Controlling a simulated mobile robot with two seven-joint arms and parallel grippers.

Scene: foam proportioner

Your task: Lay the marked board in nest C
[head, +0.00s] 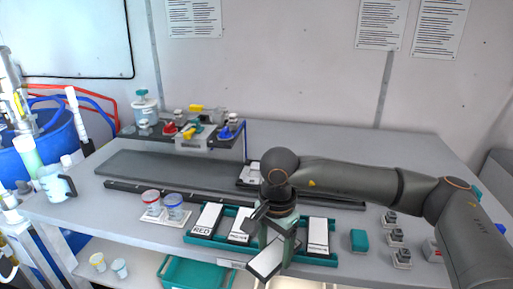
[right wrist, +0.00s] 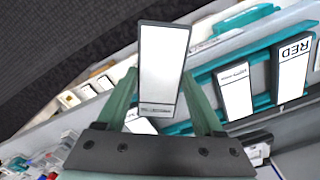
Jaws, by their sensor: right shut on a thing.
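My right gripper (head: 277,238) points down over the front of the table, at the teal rack (head: 217,238). It is shut on a white-faced, dark-edged board (head: 268,261), which is tilted in front of the rack's edge. In the right wrist view, the board (right wrist: 163,65) sits between the two green fingers (right wrist: 162,90); its small print is unreadable. Other boards lie in the rack: one marked RED (head: 206,219), one beside it (head: 240,229) and one at the right (head: 318,235). I cannot make out a nest marked C. My left gripper is out of view.
Two jars (head: 162,206) stand left of the rack. A teal block (head: 359,241) and several small grey parts (head: 396,237) lie to its right. A dark mat (head: 165,170) and coloured valves (head: 195,128) are behind. A teal bin (head: 190,273) is below.

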